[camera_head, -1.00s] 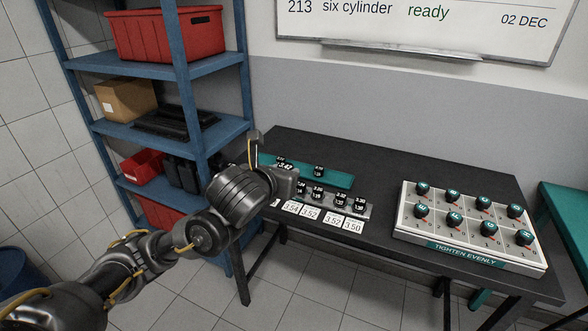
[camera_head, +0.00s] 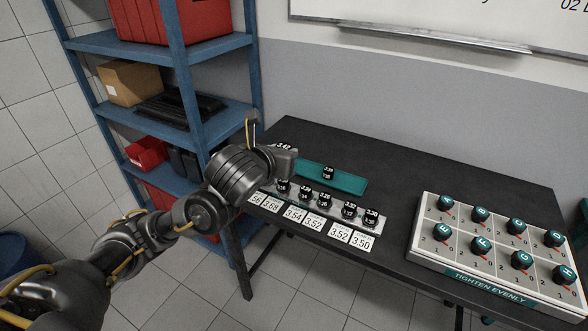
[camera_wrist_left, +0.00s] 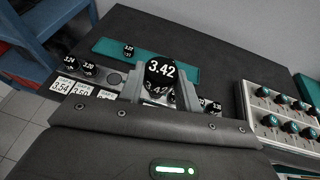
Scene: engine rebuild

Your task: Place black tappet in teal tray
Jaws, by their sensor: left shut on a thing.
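My left gripper (camera_head: 284,160) is shut on a black tappet (camera_wrist_left: 160,72) marked 3.42, seen clearly between the two fingers in the wrist view. In the head view only its top edge and label show above the gripper. The teal tray (camera_head: 350,183) lies behind the grey tappet rack; its left end is hidden by my gripper. The tray also shows in the wrist view (camera_wrist_left: 105,47), just beyond the held tappet. One other black tappet (camera_head: 328,172) stands in the tray. My right gripper is not in view.
The grey rack (camera_head: 353,222) holds several black tappets, with white number cards (camera_head: 315,225) along its front. A white board with teal-capped knobs (camera_head: 500,250) is at the right. The dark table (camera_head: 400,180) is clear behind the tray. A blue shelf (camera_head: 190,110) stands at the left.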

